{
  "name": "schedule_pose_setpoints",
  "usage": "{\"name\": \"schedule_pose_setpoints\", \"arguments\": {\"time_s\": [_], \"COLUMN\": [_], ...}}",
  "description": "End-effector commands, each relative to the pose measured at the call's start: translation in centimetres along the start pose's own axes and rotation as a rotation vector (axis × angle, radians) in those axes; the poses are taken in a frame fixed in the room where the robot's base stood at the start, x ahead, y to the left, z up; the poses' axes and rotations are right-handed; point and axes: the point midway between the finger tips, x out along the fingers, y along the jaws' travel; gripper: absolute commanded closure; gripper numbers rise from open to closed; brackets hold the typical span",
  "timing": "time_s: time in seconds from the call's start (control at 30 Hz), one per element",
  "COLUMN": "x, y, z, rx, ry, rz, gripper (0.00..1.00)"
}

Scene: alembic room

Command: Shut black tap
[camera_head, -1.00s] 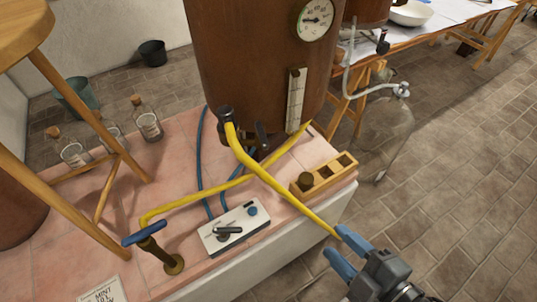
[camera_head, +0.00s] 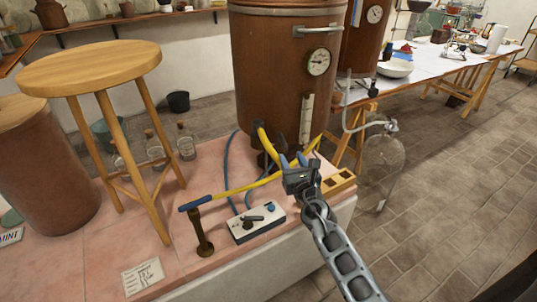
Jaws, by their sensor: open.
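The copper vessel (camera_head: 283,85) stands on the pink tiled platform. The black tap (camera_head: 264,158) is low on its front, beside the yellow hose, and only partly shows. Its lever position cannot be made out. The gripper body and arm hide part of the area below the tap.
A wooden stool (camera_head: 92,68) is at left.

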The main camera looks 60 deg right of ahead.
Motion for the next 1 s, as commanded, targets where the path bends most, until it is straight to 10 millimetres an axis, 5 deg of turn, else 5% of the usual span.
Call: {"name": "schedule_pose_setpoints", "arguments": {"time_s": [0.5,0.93,1.0], "x": [6.7,7.6,7.6], "y": [0.0,0.1,0.1], "z": [0.0,0.0,0.0], "rx": [-0.001,0.000,0.000], "ry": [-0.001,0.000,0.000], "rz": [0.000,0.001,0.001], "gripper": [0.56,0.56,0.62]}}
